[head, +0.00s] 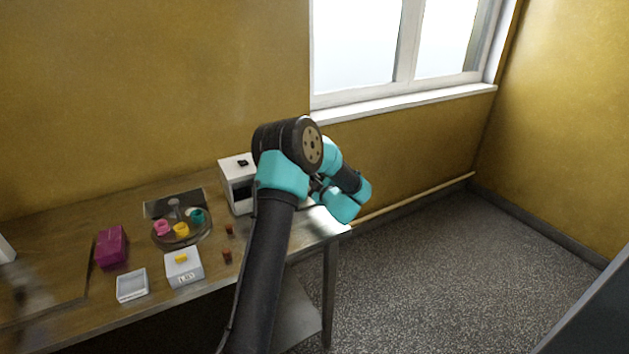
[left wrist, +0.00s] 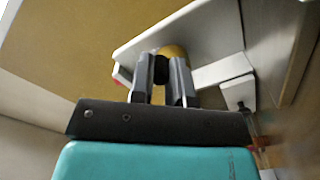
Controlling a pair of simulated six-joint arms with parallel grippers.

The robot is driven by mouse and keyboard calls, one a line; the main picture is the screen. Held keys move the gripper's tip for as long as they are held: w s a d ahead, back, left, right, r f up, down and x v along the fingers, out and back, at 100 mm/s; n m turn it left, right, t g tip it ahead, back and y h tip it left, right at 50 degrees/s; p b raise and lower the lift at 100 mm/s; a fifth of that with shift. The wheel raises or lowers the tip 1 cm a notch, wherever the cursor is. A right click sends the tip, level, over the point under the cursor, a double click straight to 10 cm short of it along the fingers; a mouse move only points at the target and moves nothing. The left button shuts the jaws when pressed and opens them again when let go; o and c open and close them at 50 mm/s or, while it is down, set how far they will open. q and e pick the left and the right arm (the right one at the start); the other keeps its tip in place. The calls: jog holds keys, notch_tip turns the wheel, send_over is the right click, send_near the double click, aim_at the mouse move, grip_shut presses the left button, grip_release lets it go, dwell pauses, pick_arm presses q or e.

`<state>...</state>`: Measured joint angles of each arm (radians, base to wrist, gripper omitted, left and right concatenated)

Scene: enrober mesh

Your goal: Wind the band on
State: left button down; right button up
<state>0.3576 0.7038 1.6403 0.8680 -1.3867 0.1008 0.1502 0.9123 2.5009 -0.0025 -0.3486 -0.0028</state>
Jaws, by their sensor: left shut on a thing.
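A white box-shaped machine with a dark front opening (head: 238,175) stands at the right end of the wooden table, partly hidden behind my left arm. In the left wrist view its white panel (left wrist: 200,38) fills the upper middle. My left gripper (left wrist: 161,75) is shut on a small dark knob (left wrist: 161,68) in front of a gold round part (left wrist: 174,50). In the head view the fingers are mostly hidden by my own arm, beside the machine. I cannot make out the band in either view. My right gripper does not show.
A round tray (head: 180,240) holds pink, yellow and teal pieces. A magenta box (head: 112,247), a white dish (head: 132,285), a scale (head: 184,270) and small dark red blocks (head: 227,256) are on the table. The table's right edge is close to my arm; open floor lies beyond.

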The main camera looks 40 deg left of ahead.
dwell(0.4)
pick_arm(q)
jog(key=c, duration=1.1)
grip_release()
jog(key=shift+d, duration=0.1)
jog(key=v, duration=1.7)
jog(key=shift+s+d, duration=0.1)
